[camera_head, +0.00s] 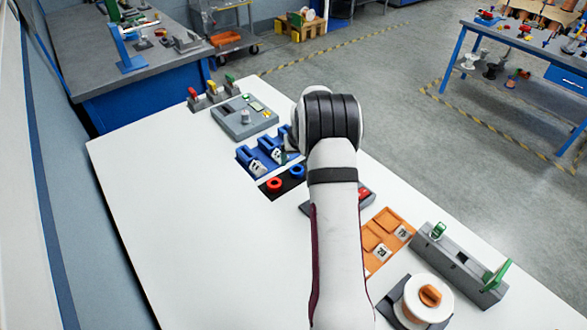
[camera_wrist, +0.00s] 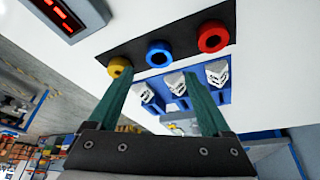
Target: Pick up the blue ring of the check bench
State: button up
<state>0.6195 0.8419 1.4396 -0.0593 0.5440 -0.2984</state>
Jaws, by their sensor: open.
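The blue ring (camera_head: 298,171) lies on a black mat (camera_head: 268,192), beside a red ring (camera_head: 274,184). In the wrist view the blue ring (camera_wrist: 160,53) is the middle one, between the red ring (camera_wrist: 213,36) and a yellow ring (camera_wrist: 118,67) on the mat (camera_wrist: 188,44). My gripper (camera_wrist: 158,75) is open, with two green fingers spread and nothing between them. The blue ring appears just beyond the gap between the fingertips, apart from both. In the head view my arm hides the gripper and the yellow ring.
A blue holder (camera_head: 250,163) with pale clip-like pieces stands by the mat; it also shows in the wrist view (camera_wrist: 222,90). A red-digit display (camera_wrist: 62,15) is near the mat. An orange tray (camera_head: 370,240) and white spool (camera_head: 425,303) lie right. The white bench's left is clear.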

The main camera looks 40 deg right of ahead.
aim_at(297, 169)
jog(key=x, duration=0.6)
jog(key=shift+s+f, duration=0.25)
grip_shut()
